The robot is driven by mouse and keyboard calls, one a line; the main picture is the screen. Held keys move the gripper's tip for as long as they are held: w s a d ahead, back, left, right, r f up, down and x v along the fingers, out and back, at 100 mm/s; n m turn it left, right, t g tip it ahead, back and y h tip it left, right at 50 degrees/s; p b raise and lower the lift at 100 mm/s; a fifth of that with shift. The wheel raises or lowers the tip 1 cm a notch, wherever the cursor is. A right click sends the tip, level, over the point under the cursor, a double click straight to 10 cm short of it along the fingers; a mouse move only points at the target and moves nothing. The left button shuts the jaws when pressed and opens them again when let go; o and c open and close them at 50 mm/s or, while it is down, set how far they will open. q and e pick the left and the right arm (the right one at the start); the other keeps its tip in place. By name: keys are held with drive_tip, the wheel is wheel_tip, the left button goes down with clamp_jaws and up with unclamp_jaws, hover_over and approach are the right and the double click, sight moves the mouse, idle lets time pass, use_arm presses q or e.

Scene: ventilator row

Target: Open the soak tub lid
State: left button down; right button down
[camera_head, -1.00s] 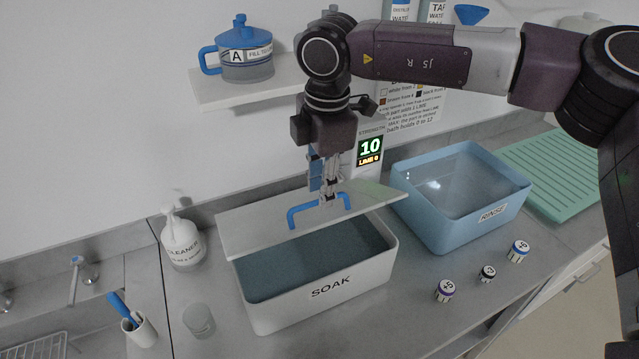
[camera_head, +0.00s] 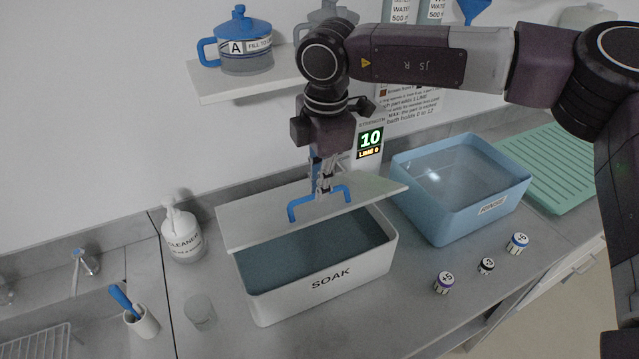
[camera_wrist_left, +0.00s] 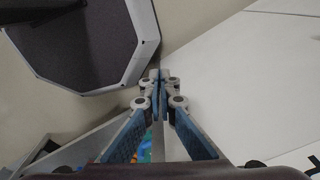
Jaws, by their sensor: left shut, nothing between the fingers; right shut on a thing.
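The soak tub (camera_head: 318,286) is a white bin marked SOAK, holding dark liquid, on the counter. Its pale lid (camera_head: 262,222) is raised and tilted over the back part of the tub, so the front part is open. The lid has a blue bar handle (camera_head: 296,208). My right gripper (camera_head: 325,190) is shut on the handle from above. My left gripper (camera_wrist_left: 160,78) is shut and empty in the left wrist view, with its fingertips together; it is outside the head view.
A blue RINSE tub (camera_head: 462,215) stands right of the soak tub, with a green drainer (camera_head: 560,165) beyond. A cleaner bottle (camera_head: 183,240) and a clear cup (camera_head: 200,316) stand left. Several small marked pots, one at the front (camera_head: 444,282), sit right. A shelf (camera_head: 250,84) overhangs behind.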

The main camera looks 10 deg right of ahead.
drive_tip(key=shift+w, duration=0.1)
drive_tip(key=w+a+r+p, duration=0.3)
drive_tip(key=w+r+p, duration=0.1)
drive_tip(key=w+r, duration=0.4)
drive_tip(key=shift+w+a, duration=0.15)
drive_tip(key=shift+w, duration=0.65)
drive_tip(key=shift+f, duration=0.1)
